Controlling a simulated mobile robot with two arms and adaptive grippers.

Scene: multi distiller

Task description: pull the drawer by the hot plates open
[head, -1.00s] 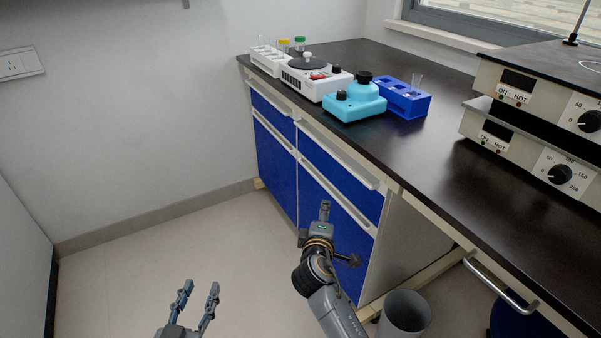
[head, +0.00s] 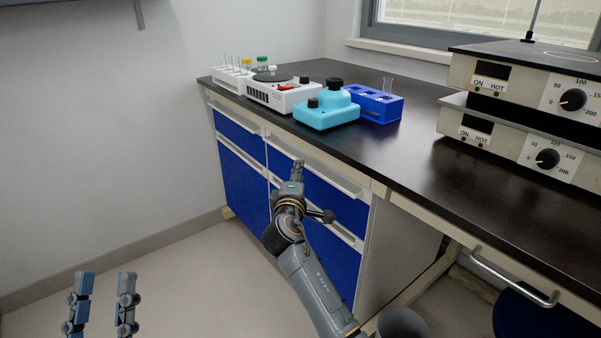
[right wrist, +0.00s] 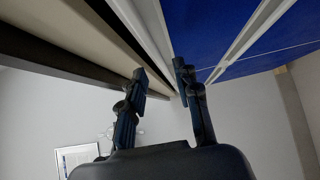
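The two hot plates (head: 520,140) are stacked on the right of the counter. A blue drawer front (head: 335,200) with a long pale handle strip (head: 340,180) is under the counter edge. A metal bar handle (head: 512,277) shows below the counter nearer the hot plates. My right gripper (head: 297,168) is at the blue drawer's handle strip. In the right wrist view its fingers (right wrist: 163,82) are apart, with a pale strip running in the gap; contact cannot be told. My left gripper (head: 105,285) is open and empty over the floor, at lower left.
A second blue drawer (head: 240,138) is further left, with cabinet doors below both. A turquoise device (head: 326,108), a blue rack (head: 374,103) and a white device (head: 282,92) stand on the black counter (head: 400,165). A grey bin (head: 402,323) stands on the floor. The floor at left is clear.

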